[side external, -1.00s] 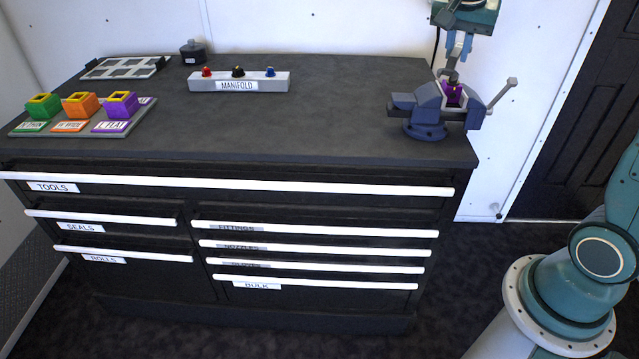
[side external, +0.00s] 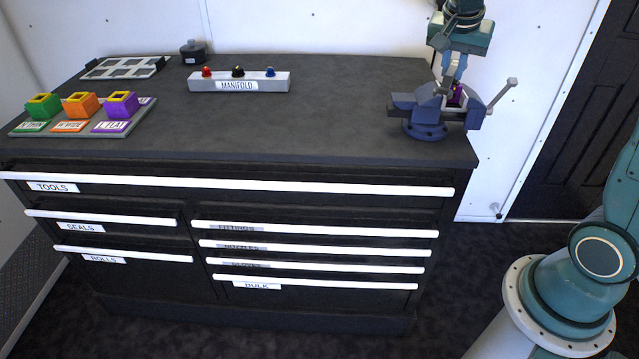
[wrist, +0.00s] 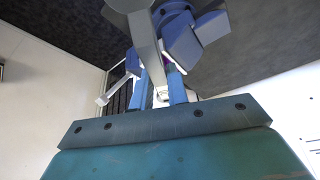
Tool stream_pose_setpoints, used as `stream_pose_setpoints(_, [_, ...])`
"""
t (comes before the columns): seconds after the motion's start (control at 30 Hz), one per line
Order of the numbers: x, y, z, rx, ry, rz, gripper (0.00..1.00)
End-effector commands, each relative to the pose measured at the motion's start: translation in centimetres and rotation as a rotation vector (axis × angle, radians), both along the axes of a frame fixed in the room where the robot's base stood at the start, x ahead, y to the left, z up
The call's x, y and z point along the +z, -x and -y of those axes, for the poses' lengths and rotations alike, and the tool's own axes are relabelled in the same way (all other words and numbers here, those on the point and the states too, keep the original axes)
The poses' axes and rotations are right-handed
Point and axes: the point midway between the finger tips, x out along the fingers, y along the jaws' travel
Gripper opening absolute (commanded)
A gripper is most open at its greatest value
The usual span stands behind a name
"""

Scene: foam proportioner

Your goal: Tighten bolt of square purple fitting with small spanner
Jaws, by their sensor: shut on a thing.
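The purple fitting (side external: 457,90) sits in the jaws of the blue vise (side external: 425,127) at the right end of the bench. My gripper (side external: 447,84) is down at the vise, just in front of the fitting, and hides part of it. In the wrist view my gripper (wrist: 161,82) is shut on a flat grey tool, seemingly the small spanner (wrist: 149,48), which reaches up the picture across the vise (wrist: 184,42). Only a sliver of purple shows behind it. The bolt is hidden, and I cannot tell whether the spanner touches it.
The vise handle (side external: 503,94) sticks out to the right. The manifold block (side external: 237,84) with coloured knobs stands at the back middle. A tray (side external: 135,126) of green, orange and purple square pieces is at left. A grey rack (side external: 126,67) lies behind it. The bench middle is clear; the drawers are shut.

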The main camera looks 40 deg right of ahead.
Motion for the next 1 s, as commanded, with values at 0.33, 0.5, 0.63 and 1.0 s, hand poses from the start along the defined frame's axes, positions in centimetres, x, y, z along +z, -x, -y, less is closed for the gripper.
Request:
stream_pose_setpoints(0.33, [-1.5,0.0,0.0,-0.001,0.001,-0.002,0.0])
stream_pose_setpoints(0.5, [-2.2,0.0,0.0,0.0,0.0,0.0,0.0])
stream_pose_setpoints(0.63, [-2.7,0.0,0.0,-0.001,-0.001,-0.001,0.0])
stream_pose_setpoints(1.0, [-3.5,-0.9,-0.3,-0.098,0.0,0.001,0.0])
